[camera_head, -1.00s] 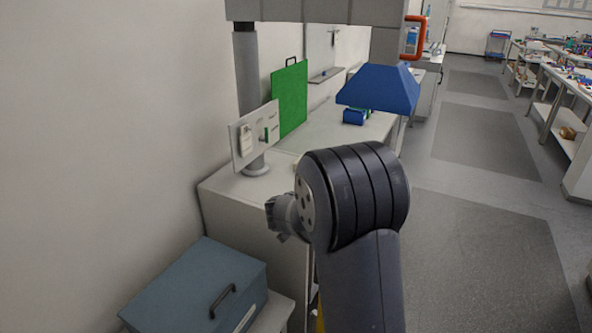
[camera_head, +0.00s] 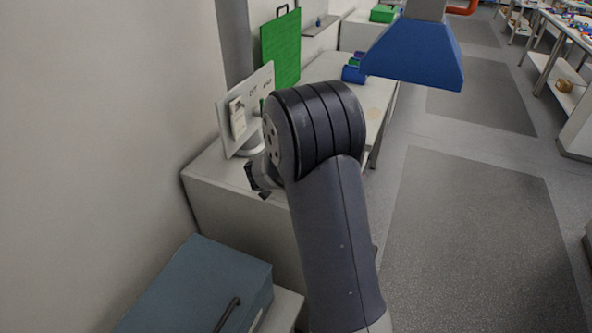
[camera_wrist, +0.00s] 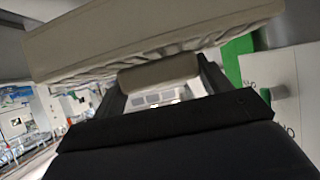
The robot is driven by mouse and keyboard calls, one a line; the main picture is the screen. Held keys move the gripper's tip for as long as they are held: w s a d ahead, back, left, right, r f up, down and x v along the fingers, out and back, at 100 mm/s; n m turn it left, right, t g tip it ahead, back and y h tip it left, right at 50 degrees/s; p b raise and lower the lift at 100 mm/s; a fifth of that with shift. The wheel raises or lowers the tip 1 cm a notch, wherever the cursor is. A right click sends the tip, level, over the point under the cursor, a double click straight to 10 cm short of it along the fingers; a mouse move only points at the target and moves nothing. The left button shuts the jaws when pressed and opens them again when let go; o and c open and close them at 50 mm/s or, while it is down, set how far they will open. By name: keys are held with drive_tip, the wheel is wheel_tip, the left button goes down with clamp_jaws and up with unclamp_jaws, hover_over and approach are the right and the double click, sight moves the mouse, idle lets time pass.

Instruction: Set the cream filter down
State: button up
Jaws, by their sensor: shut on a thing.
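The cream filter (camera_wrist: 150,35) fills the top of the wrist view as a wide pale slab with a wavy, pleated-looking lower edge. A cream block (camera_wrist: 160,72), apparently its grip, sits between the dark fingers of my gripper (camera_wrist: 162,84). My gripper is shut on it. In the head view, only a small part of my gripper (camera_head: 257,180) shows left of my arm, near the front of the white cabinet (camera_head: 205,168). The filter cannot be made out there.
A white panel (camera_head: 262,90) on a stand and a green panel (camera_head: 281,60) stand on the cabinet by the wall. A blue hood (camera_head: 415,52) hangs at upper right. A blue-grey case (camera_head: 190,285) with a handle is at lower left.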

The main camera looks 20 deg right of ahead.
drive_tip(key=shift+f, duration=1.7)
drive_tip(key=shift+f, duration=0.1)
drive_tip(key=shift+f, duration=0.1)
drive_tip(key=o, duration=1.1)
drive_tip(key=shift+o, duration=0.2)
drive_tip(key=shift+r, duration=0.3)
drive_tip(key=v, duration=1.2)
